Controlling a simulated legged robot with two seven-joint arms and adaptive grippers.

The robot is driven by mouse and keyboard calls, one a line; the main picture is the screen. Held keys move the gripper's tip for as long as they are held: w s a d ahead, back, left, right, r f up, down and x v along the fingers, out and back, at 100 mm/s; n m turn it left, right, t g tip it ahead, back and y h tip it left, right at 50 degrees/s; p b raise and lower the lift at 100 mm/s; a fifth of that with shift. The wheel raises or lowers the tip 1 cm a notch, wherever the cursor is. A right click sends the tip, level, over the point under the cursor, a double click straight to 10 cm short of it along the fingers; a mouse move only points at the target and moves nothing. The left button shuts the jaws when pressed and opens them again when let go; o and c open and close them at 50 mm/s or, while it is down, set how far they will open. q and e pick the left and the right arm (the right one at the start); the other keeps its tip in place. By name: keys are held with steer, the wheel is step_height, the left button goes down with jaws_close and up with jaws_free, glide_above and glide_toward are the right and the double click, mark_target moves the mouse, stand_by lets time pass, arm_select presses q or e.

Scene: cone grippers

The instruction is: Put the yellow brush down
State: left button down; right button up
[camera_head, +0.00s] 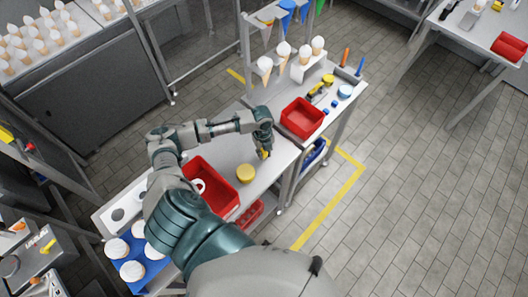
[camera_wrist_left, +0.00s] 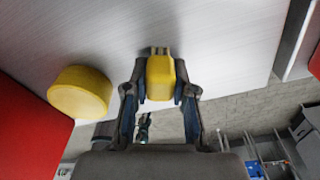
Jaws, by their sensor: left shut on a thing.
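My left gripper (camera_head: 264,151) is over the grey worktable (camera_head: 215,155), near its right edge. In the left wrist view, its two fingers (camera_wrist_left: 160,97) are closed on either side of the yellow brush (camera_wrist_left: 160,75), which sits between them. Only a small yellow part of the brush (camera_head: 265,155) shows below the fingers in the head view. The brush is at or just above the tabletop; I cannot tell whether it touches. Its underside is hidden. My right gripper is not in view.
A round yellow object (camera_head: 245,174) stands on the table close by, and in the left wrist view (camera_wrist_left: 80,92). A red bin (camera_head: 222,187) holding a white ring is nearer me. Another red bin (camera_head: 302,118) sits on the adjoining bench.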

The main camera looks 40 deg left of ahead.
arm_select(q)
steer(key=shift+d, duration=0.2)
steer(key=c, duration=1)
jaws_free()
steer(key=shift+o, duration=0.2)
steer(key=shift+f, duration=0.1)
steer(key=shift+a, duration=0.1)
steer(key=shift+r, duration=0.2)
step_height(320, 180, up, 12)
steer(key=shift+w+a+b, duration=0.25)
steer(key=shift+a+b, duration=0.15)
steer(key=shift+a, duration=0.05)
steer(key=shift+f, duration=0.15)
